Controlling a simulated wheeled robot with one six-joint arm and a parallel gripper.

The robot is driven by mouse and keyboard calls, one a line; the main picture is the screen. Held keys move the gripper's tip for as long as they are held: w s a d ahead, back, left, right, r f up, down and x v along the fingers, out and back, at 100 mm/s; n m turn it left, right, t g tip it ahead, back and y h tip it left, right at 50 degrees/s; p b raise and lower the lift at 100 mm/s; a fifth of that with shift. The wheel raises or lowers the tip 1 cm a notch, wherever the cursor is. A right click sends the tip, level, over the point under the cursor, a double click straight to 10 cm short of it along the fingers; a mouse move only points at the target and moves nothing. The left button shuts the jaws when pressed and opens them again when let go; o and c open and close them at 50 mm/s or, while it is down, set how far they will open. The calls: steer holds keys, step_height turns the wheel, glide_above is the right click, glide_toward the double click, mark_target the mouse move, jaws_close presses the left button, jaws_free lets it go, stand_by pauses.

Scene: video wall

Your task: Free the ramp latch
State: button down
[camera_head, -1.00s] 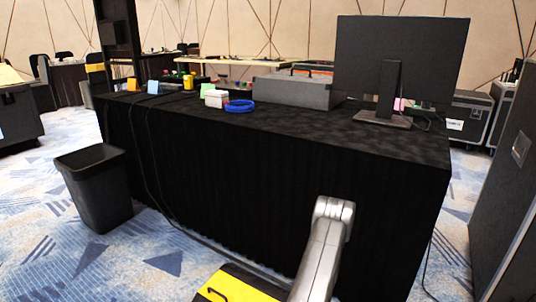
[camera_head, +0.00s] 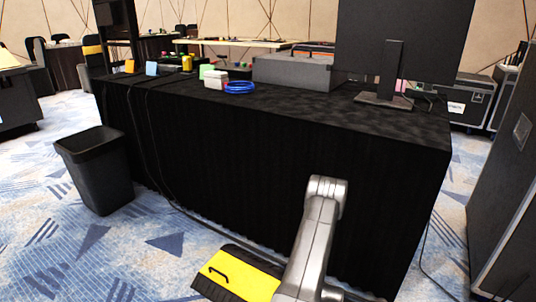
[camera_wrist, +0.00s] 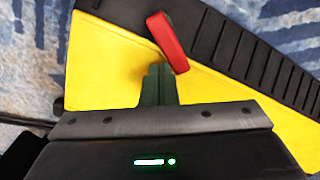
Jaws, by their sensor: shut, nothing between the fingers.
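The yellow ramp (camera_head: 242,280) with black edging lies on the carpet at the bottom of the head view, partly hidden by my arm. It fills much of the wrist view (camera_wrist: 105,70), with a ribbed black strip (camera_wrist: 245,50) along its upper right. The red latch (camera_wrist: 167,40) stands out over the yellow face, tilted, with its lower end to the right. My gripper (camera_wrist: 158,70) is shut and empty, its fingertips just below and beside the latch; I cannot tell whether they touch it. The gripper is hidden in the head view.
A table with a black cloth (camera_head: 230,150) stands behind the ramp, bearing a monitor (camera_head: 440,40), a grey case (camera_head: 292,72) and a blue cable coil (camera_head: 240,88). A black bin (camera_head: 97,170) stands at left. A dark case (camera_head: 505,190) stands at right. Carpet at lower left is clear.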

steer(key=shift+a, duration=0.65)
steer(key=shift+s+a, duration=0.1)
steer(key=shift+a, duration=0.35)
steer(key=shift+r+p, duration=1.85)
steer(key=shift+r, duration=1.7)
steer(key=shift+f, duration=0.1)
